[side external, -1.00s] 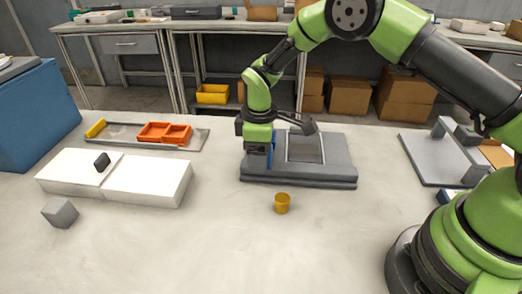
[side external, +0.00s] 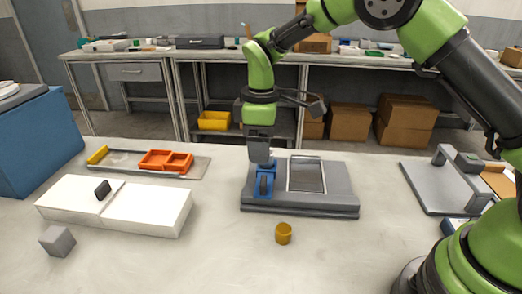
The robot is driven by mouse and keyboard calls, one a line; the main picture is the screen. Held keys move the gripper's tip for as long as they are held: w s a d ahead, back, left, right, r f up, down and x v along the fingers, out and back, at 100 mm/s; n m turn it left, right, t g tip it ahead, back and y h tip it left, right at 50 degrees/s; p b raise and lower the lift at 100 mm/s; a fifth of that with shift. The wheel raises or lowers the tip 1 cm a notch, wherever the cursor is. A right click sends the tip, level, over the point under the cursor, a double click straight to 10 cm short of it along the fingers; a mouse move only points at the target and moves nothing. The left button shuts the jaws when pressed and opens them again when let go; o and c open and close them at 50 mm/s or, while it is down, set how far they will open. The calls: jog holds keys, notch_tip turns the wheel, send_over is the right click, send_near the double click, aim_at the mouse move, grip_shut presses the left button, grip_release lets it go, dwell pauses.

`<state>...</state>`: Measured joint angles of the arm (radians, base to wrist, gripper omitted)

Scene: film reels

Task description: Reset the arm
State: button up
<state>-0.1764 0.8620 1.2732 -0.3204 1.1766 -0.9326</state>
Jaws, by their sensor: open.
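My gripper (side external: 264,176) points down above the left part of a grey flat device (side external: 300,209) in the middle of the table. Its blue fingers are open. They look close to the device's top; whether they touch it I cannot tell. I see nothing clearly held between them. A dark-grey panel (side external: 307,176) stands out on the device, right of the fingers. No film reel can be made out clearly.
White boxes (side external: 117,206) with a small black piece, a grey cube (side external: 57,241), and a tray (side external: 197,167) with orange bins (side external: 166,162) lie left. A grey fixture (side external: 440,185) stands right.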

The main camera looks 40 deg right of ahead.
jog(key=s+d+r+m+t+y, duration=0.1)
jog(key=s+r+m+t, duration=0.15)
jog(key=s+r, duration=0.4)
jog(key=s+d+r+m+t, duration=0.1)
jog(key=s+d+r+m, duration=0.2)
jog(key=r, duration=0.6)
jog(key=s+r+m+t+y, duration=0.1)
jog(key=s+m+t, duration=0.2)
jog(key=s+m, duration=0.4)
jog(key=shift+s+d+t, duration=0.15)
jog(key=shift+s+t, duration=0.2)
jog(key=shift+s, duration=3.75)
jog(key=shift+m, duration=0.25)
